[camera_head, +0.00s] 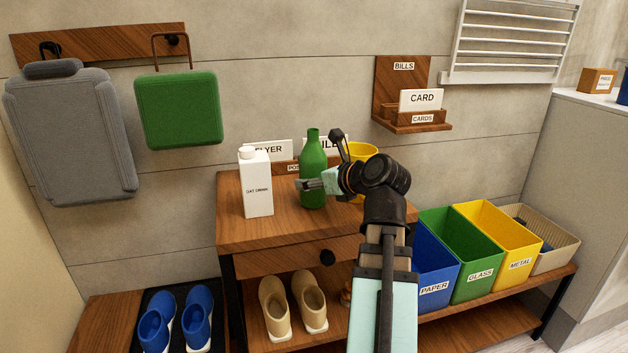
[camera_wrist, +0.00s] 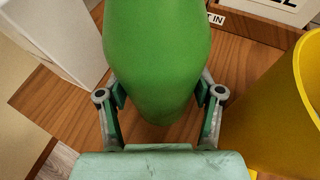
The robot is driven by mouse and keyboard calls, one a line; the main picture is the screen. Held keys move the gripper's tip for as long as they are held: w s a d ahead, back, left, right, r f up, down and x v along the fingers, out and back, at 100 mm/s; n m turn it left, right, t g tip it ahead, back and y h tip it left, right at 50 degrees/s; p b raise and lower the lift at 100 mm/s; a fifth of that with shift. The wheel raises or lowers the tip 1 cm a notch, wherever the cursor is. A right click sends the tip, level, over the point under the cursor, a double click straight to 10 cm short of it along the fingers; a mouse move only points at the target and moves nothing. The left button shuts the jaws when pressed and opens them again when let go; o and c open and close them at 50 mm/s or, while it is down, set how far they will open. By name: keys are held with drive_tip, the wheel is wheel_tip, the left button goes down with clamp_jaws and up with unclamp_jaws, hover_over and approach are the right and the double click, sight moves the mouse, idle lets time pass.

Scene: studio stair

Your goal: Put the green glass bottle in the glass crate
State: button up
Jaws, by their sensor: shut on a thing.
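The green glass bottle (camera_head: 313,160) stands upright on the wooden cabinet top (camera_head: 240,222). My gripper (camera_head: 312,184) reaches in from the right and is shut on the bottle's lower part. In the wrist view the bottle (camera_wrist: 158,55) fills the middle, with the fingers (camera_wrist: 160,105) on both sides of it. Whether its base touches the wood is hard to tell. The green crate labelled GLASS (camera_head: 480,275) stands on the low bench at the right, between the blue PAPER crate and the yellow METAL crate. No content shows inside it.
A white oat drink carton (camera_head: 256,185) stands left of the bottle. A yellow container (camera_head: 361,151) stands close on the right, partly behind my arm. The PAPER crate (camera_head: 434,290), METAL crate (camera_head: 520,264) and a beige basket (camera_head: 560,258) share the bench. A card rack (camera_head: 410,125) hangs above.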

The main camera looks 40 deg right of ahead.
drive_tip(key=o, duration=1.2)
drive_tip(key=shift+f, duration=0.1)
drive_tip(key=shift+s+r, duration=0.1)
drive_tip(key=shift+r, duration=0.1)
drive_tip(key=p+v, duration=0.1)
drive_tip(key=v, duration=0.9)
drive_tip(key=shift+s+r, duration=0.1)
drive_tip(key=shift+s, duration=0.15)
drive_tip(key=o, duration=0.4)
drive_tip(key=shift+s+r, duration=0.25)
drive_tip(key=shift+s, duration=0.3)
drive_tip(key=shift+c, duration=0.2)
